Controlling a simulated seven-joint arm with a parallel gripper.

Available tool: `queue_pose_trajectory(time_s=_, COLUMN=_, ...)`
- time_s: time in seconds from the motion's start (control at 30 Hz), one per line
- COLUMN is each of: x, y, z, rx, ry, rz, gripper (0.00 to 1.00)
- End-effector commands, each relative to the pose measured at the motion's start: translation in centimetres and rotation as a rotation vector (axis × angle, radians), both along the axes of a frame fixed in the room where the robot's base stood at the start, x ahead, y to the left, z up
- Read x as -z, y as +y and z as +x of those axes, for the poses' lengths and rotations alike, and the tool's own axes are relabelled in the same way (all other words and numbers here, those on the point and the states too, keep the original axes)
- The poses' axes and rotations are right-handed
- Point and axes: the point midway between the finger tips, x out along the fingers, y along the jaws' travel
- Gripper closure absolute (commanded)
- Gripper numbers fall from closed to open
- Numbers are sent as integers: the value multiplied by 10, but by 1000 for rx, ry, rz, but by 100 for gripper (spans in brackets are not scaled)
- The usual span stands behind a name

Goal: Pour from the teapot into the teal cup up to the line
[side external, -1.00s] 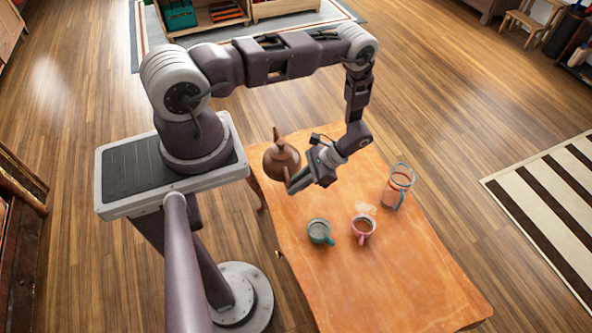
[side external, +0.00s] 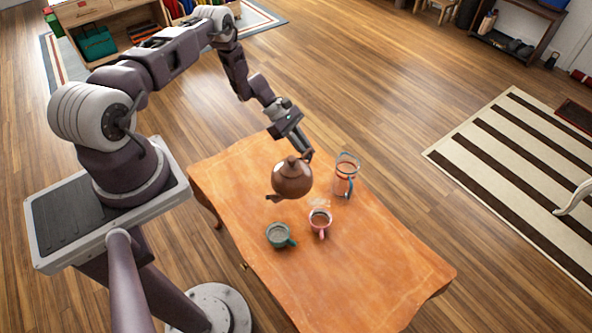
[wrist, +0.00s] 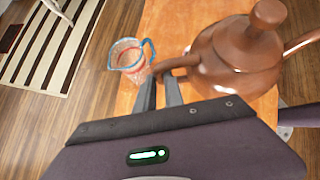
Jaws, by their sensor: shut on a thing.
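The brown teapot (side external: 292,179) is held above the table, roughly upright, with its spout pointing left toward the teal cup's side. My gripper (side external: 308,155) is shut on its handle, at the back right of the pot. In the wrist view the teapot (wrist: 235,52) fills the upper right, and the fingers (wrist: 160,92) close at its handle. The teal cup (side external: 278,237) stands upright on the table, in front of and a little left of the pot, apart from it. A grey inside shows; I cannot make out a line or a liquid level. The wrist view does not show the cup.
A pink cup (side external: 320,223) with brownish contents stands right of the teal cup. A clear jug (side external: 345,175) with a blue handle and a reddish band stands behind it, close to the teapot. The wooden table (side external: 370,265) is clear toward its front right.

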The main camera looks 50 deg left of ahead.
Motion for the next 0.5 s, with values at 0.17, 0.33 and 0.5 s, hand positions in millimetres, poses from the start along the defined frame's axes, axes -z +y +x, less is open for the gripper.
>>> queue_pose_trajectory(time_s=0.17, x=-9, y=19, z=17, rx=-120, ry=0, rz=-3, gripper=100)
queue_pose_trajectory(time_s=0.33, x=-2, y=28, z=24, rx=-175, ry=3, rz=-4, gripper=100)
queue_pose_trajectory(time_s=0.5, x=19, y=28, z=23, rx=-173, ry=2, rz=-4, gripper=100)
